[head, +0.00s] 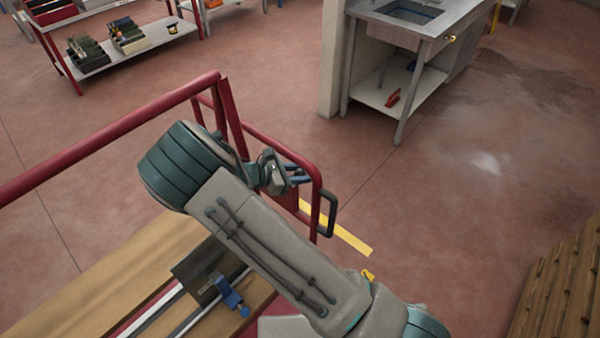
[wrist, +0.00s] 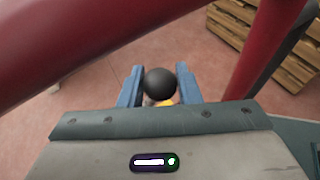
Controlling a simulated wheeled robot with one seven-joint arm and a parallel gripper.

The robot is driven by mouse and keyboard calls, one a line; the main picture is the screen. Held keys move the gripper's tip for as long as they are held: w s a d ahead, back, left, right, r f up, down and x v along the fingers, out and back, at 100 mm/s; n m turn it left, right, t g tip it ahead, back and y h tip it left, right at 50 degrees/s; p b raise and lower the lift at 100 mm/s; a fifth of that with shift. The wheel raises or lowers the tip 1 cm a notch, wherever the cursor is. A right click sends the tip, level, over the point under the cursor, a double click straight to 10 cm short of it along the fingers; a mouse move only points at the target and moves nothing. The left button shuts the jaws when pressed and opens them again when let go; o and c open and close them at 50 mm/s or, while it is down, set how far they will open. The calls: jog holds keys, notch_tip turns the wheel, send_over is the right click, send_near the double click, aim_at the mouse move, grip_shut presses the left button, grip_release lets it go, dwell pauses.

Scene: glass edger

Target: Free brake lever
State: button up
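A round black knob (wrist: 159,82), which looks like the end of the brake lever, sits between my two blue fingers in the wrist view. My gripper (head: 296,175) is at the right end of the red rail frame in the head view; it also shows in the wrist view (wrist: 159,88). The fingers stand apart with the knob nearly filling the space between them. I cannot tell whether they press on it. The lever's shaft is hidden behind the knob and gripper body. In the head view the knob cannot be made out.
Red rails (head: 110,135) run close around my gripper, with a black handle (head: 327,213) just right of it. A wooden top (head: 110,275) with a blue clamp (head: 230,294) lies below my arm. A sink bench (head: 400,60) stands beyond; open floor is right.

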grip_shut()
jog(key=shift+w+a+r, duration=0.45)
jog(key=shift+a+r, duration=0.05)
jog(key=shift+r, duration=0.05)
jog(key=o, duration=0.7)
grip_release()
jog(key=shift+c, duration=0.2)
